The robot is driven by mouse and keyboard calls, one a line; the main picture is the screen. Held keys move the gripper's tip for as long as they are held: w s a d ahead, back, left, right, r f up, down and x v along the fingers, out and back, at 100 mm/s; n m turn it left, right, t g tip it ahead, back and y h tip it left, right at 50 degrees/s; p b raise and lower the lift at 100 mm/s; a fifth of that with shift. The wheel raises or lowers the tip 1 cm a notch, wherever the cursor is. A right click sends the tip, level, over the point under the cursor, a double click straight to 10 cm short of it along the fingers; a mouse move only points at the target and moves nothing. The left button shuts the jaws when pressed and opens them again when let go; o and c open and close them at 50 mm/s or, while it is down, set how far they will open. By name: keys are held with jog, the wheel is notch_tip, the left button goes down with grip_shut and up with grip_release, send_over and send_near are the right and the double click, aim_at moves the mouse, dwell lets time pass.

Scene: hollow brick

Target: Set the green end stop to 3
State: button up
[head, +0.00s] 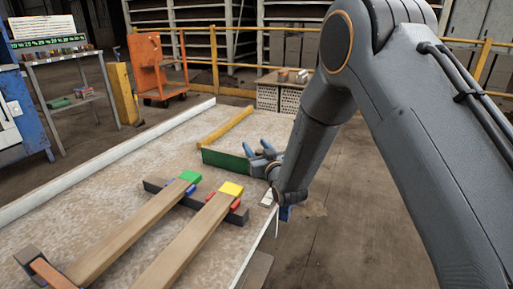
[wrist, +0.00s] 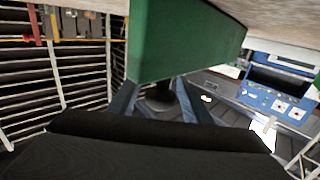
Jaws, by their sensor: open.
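The green end stop (head: 222,160) is a long green plate standing on edge across the table, at its right side. In the wrist view the green end stop (wrist: 180,42) fills the upper middle, close to the fingertips. My gripper (head: 258,149) is at the plate's right end, with its blue fingers apart. In the wrist view my gripper (wrist: 156,88) shows the fingers spread at either side of the plate's near end. I cannot tell whether they touch it. No readable scale or number 3 shows near the stop.
Two wooden beams (head: 135,235) lie on the table (head: 130,172), with green (head: 190,177) and yellow (head: 231,188) blocks at their far ends. A yellow bar (head: 226,125) lies behind the stop. A small white plate (head: 267,198) is at the table's right edge.

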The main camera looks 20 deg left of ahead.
grip_shut()
jog(key=shift+s+a+p, duration=0.15)
jog(key=shift+s+p, duration=0.5)
jog(key=shift+s, duration=0.9)
grip_release()
